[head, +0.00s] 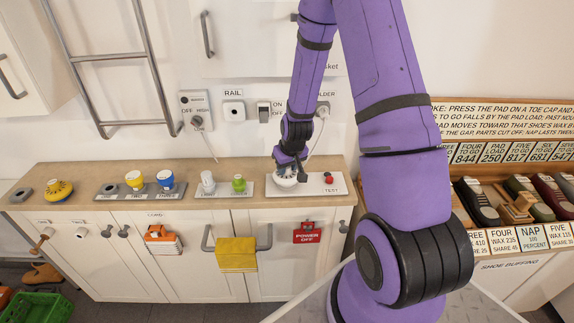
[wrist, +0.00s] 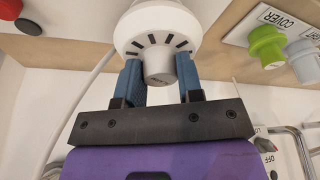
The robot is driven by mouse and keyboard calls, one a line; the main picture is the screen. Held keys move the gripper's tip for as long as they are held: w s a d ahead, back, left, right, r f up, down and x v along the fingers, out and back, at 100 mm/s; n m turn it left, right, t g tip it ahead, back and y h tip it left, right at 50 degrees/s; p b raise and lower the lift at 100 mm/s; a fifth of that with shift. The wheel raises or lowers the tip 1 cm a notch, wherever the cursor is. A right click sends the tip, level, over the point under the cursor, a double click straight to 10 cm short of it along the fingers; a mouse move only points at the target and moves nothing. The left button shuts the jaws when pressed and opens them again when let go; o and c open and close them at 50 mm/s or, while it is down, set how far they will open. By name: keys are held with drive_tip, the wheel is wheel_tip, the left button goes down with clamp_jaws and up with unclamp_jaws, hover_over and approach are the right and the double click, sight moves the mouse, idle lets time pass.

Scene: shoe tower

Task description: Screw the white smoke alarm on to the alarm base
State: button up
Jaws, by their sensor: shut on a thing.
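The white smoke alarm (wrist: 128,38) is a round white body with a ring of dark slots and a grey central boss (wrist: 158,66). My gripper (wrist: 160,74) is shut on it, with a blue finger on each side of the boss. In the head view the alarm (head: 284,181) is at the left end of the white plate marked TEST (head: 316,188), with my gripper (head: 289,165) above it. The alarm base is hidden, so I cannot tell whether alarm and base touch or are threaded together.
A red button (head: 328,179) is on the plate, right of the alarm. Left on the wooden counter (head: 90,174) are green (head: 239,183) and white (head: 208,182) fittings, yellow and blue ones, and a yellow-black round item (head: 58,190). A hanging cord and wall switches are behind.

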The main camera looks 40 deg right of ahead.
sight(292, 179)
drive_tip(key=shift+f, duration=0.45)
drive_tip(key=o, duration=1.1)
drive_tip(key=v, duration=1.1)
